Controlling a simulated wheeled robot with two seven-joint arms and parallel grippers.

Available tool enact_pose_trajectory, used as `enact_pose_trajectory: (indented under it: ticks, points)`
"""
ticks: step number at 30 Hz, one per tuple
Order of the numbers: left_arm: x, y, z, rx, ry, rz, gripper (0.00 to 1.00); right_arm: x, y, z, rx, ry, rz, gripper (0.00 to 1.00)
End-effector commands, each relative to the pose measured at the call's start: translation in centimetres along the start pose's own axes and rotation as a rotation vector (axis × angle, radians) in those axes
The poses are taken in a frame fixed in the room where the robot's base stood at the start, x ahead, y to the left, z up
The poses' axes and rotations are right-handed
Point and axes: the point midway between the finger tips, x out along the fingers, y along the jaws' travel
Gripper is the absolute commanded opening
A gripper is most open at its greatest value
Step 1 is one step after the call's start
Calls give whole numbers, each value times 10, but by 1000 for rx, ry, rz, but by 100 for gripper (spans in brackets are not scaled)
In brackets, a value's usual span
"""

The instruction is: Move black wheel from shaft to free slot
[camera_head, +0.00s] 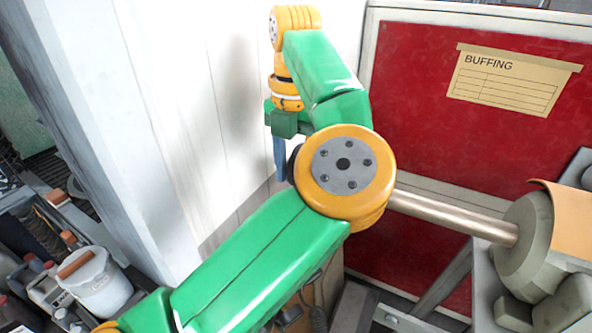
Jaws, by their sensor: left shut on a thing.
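My left arm, green with orange joints, crosses the middle of the view, and its gripper (281,172) hangs fingers down near the white wall. Its blue fingers are shut on the black wheel (292,165), of which only a thin dark edge shows beside the fingers. The orange elbow joint hides the rest of the wheel. The bare metal shaft (455,214) runs from the grey machine at the right to behind that joint. Whether the wheel is on the shaft's end or apart from it is hidden. I see no free slot. My right gripper is out of view.
A grey machine housing (522,240) with a tan guard stands at the right. A red panel (425,75) with a BUFFING card (510,80) is behind. A white wall (195,110) stands close to the gripper. A white bucket (97,282) and cluttered tools are at lower left.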

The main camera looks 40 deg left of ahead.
Motion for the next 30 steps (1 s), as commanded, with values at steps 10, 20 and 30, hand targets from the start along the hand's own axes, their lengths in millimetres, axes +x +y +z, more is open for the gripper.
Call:
enact_pose_trajectory:
  ticks: [10, 20, 30]
  points:
    - [-27, 0, -6, 1, -1, -1, 0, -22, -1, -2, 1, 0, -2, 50]
    - [-50, 0, -12, 1, -1, -1, 0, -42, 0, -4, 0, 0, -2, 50]
    - [-61, 0, -16, 0, 0, 0, 0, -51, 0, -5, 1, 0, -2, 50]
